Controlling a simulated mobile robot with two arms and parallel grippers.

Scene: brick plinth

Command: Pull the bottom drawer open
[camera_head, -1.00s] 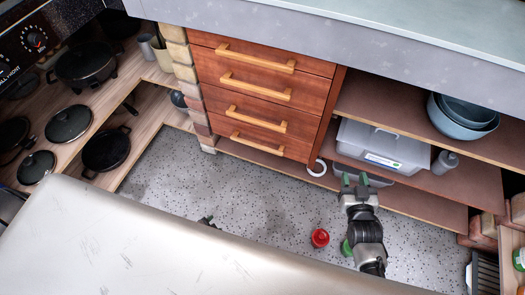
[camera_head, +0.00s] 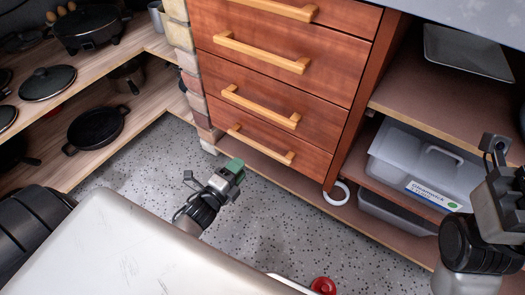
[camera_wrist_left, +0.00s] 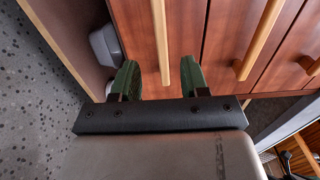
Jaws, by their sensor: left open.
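The wooden cabinet has a stack of reddish drawers with pale bar handles. The bottom drawer (camera_head: 292,150) is shut, and its handle (camera_head: 260,145) runs along its front. My left gripper (camera_head: 236,167) is open and empty, low in front of the handle's left end in the head view. In the left wrist view, my left gripper (camera_wrist_left: 158,80) has its green fingers apart, with the end of the bottom handle (camera_wrist_left: 161,40) lined up between them. I cannot tell how much gap remains in depth. My right gripper (camera_head: 495,148) is at the right edge; its fingers are unclear.
Shelves to the right hold a lidded clear box (camera_head: 425,165) and a grey tray (camera_head: 468,52). A white ring (camera_head: 337,194) lies near the cabinet's foot. A red object (camera_head: 322,286) is on the speckled floor. Pans (camera_head: 97,127) fill the left shelves. Floor before the drawers is clear.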

